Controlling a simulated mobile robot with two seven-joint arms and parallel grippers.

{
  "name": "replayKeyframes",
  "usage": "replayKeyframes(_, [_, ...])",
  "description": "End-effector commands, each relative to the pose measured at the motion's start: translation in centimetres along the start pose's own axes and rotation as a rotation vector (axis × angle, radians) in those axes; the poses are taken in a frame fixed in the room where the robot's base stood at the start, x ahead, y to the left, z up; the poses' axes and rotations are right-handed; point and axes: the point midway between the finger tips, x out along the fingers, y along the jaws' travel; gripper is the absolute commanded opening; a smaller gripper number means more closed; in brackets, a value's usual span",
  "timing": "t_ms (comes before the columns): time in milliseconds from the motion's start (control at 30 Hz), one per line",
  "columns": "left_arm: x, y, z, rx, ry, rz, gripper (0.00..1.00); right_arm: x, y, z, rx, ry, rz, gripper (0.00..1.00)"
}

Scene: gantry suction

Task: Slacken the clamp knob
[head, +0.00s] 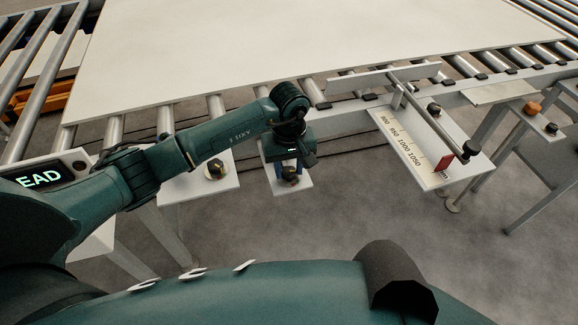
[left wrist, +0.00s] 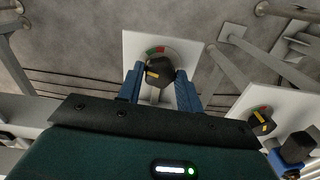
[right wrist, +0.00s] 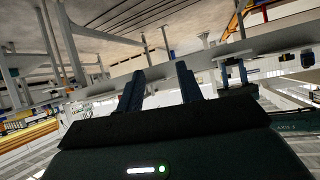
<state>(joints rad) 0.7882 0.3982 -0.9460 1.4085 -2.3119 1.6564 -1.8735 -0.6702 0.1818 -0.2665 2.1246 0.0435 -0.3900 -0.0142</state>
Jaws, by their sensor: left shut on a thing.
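My left gripper (head: 290,170) reaches down at a small white plate (head: 303,186) below the conveyor's near rail. It is shut on a dark knob (head: 291,177), with its two blue fingers on either side. In the left wrist view the knob (left wrist: 158,71) is black with a yellow pointer mark, beside a red and green arc on the white plate (left wrist: 133,45). I cannot tell from a label whether this is the clamp knob. My right gripper (right wrist: 160,88) shows only in its own wrist view, with its fingers apart and nothing between them.
Another black knob (head: 216,169) sits on a white plate to the left. A scale plate (head: 408,148) with a rod, a red pointer (head: 443,163) and a knob (head: 434,109) stands right. A large pale board (head: 300,45) lies on the rollers. A lit display (head: 40,179) is far left.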

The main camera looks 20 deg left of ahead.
Motion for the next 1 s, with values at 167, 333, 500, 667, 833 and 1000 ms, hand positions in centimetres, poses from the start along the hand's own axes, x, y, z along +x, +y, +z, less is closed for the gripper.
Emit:
replayKeyframes(167, [0.1, -0.1, -0.1, -0.101, 0.003, -0.002, 0.13, 0.4, 0.0, 0.5, 0.01, 0.006, -0.004, 0.36])
replayKeyframes(333, [0.2, -0.1, -0.1, -0.228, 0.003, -0.001, 0.13, 0.7, 0.1, 0.9, 0.023, 0.012, -0.006, 0.36])
replayKeyframes(500, [0.2, 0.0, -0.1, -0.349, 0.002, -0.001, 0.13, 0.9, 0.1, 1.3, 0.039, 0.017, -0.009, 0.36])
replayKeyframes(667, [0.1, -0.1, -0.1, -0.443, 0.002, -0.002, 0.13, 1.0, 0.0, 1.2, 0.053, 0.028, -0.01, 0.36])
replayKeyframes(833, [0.0, 0.0, -0.1, -0.508, 0.002, -0.001, 0.13, 1.1, -0.1, 1.1, 0.066, 0.034, -0.012, 0.36])
replayKeyframes(1000, [0.0, 0.0, -0.1, -0.541, 0.001, -0.001, 0.13, 1.2, -0.1, 1.3, 0.071, 0.033, -0.014, 0.36])
